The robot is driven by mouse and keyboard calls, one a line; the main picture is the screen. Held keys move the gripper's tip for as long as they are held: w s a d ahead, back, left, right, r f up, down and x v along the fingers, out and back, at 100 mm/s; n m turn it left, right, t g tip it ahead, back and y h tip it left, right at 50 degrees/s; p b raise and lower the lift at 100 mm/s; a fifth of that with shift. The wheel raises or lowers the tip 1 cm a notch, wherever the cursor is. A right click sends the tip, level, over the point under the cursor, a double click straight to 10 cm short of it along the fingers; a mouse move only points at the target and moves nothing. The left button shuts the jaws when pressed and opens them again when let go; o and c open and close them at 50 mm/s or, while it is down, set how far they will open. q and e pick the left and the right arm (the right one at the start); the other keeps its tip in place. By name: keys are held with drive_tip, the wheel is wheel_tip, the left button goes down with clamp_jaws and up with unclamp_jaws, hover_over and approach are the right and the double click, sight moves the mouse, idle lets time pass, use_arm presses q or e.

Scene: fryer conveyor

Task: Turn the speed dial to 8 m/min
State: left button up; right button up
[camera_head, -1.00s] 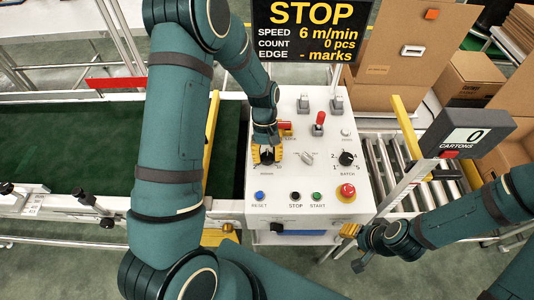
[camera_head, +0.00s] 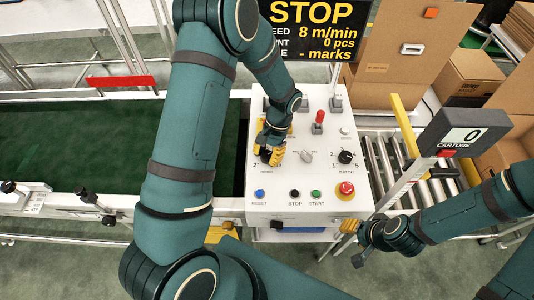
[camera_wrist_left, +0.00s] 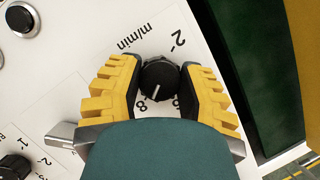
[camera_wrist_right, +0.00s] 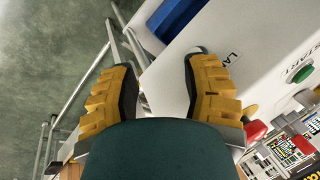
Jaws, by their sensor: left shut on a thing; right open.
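The black speed dial (camera_wrist_left: 159,79) sits between the yellow fingers of my left gripper (camera_wrist_left: 160,85), which touch it on both sides. Its white pointer line is turned toward the printed 8 in the left wrist view. In the head view my left gripper (camera_head: 270,154) covers most of the dial. The display (camera_head: 316,30) reads STOP, 8 m/min, 0 pcs, and - marks. My right gripper (camera_wrist_right: 157,90) is open and empty beside the panel's front right side. It also shows in the head view (camera_head: 352,240).
The white control panel (camera_head: 324,190) also carries a mode switch (camera_head: 306,156), a black batch dial (camera_head: 346,157), a red emergency stop (camera_head: 345,190), a red-topped lever (camera_head: 319,121) and RESET, STOP and START buttons. A green belt (camera_head: 70,145) lies left; rollers (camera_head: 384,165) lie right.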

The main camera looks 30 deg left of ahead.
use_arm(q)
drive_tip(key=shift+s+f+m, duration=0.1)
drive_tip(key=shift+m, duration=0.4)
drive_tip(key=o, duration=1.2)
drive_tip(key=v, duration=1.2)
drive_tip(key=shift+d, duration=0.25)
